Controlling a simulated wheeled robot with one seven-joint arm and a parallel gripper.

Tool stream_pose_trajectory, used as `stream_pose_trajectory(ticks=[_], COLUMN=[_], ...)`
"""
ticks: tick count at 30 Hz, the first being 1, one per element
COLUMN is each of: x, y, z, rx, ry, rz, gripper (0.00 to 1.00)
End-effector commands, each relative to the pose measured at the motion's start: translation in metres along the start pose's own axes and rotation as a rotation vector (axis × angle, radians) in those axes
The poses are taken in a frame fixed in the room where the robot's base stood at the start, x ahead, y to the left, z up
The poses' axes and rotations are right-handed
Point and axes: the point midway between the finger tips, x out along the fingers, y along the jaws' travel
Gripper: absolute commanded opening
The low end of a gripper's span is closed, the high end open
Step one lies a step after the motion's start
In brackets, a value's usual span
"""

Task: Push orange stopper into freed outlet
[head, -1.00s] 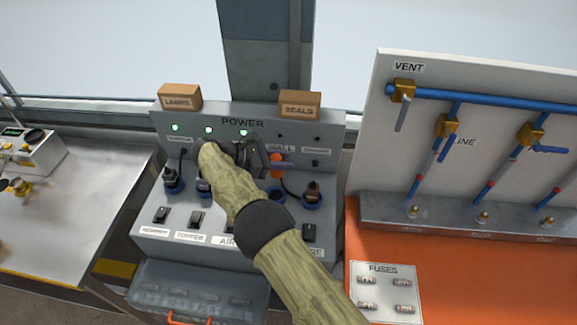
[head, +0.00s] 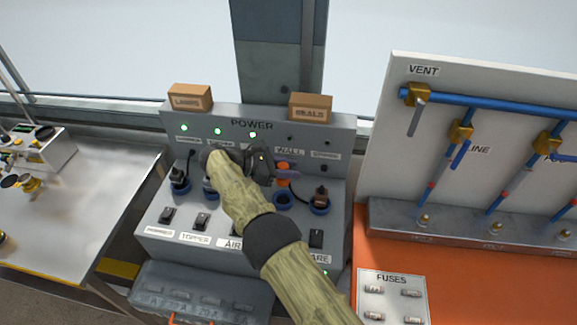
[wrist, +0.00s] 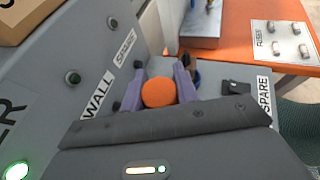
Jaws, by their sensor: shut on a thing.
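My gripper (head: 287,176) is shut on the orange stopper (head: 283,170) in front of the power panel, just under the WALL label. The wrist view shows the round orange stopper (wrist: 158,92) between the two purple fingers. An empty outlet with a blue ring (head: 283,199) sits below the stopper in the head view, in the WALL column. The stopper is apart from it in that view. In the wrist view the stopper and gripper hide most of that outlet.
A black plug (head: 320,196) stands in the SPARE outlet just to the right. Other plugs (head: 179,175) fill outlets on the left, partly behind my arm. Rocker switches (head: 202,221) line the front. Boxes marked LAMPS (head: 190,98) and SEALS (head: 310,107) sit on top.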

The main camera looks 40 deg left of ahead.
Motion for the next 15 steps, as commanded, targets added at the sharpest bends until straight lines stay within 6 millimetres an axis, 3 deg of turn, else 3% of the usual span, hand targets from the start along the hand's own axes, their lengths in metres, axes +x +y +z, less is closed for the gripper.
stream_pose_trajectory(ticks=[15], x=[0.014], y=[0.0], z=[-0.033], rx=[0.001], ry=[0.001], rz=[0.0], gripper=[0.07])
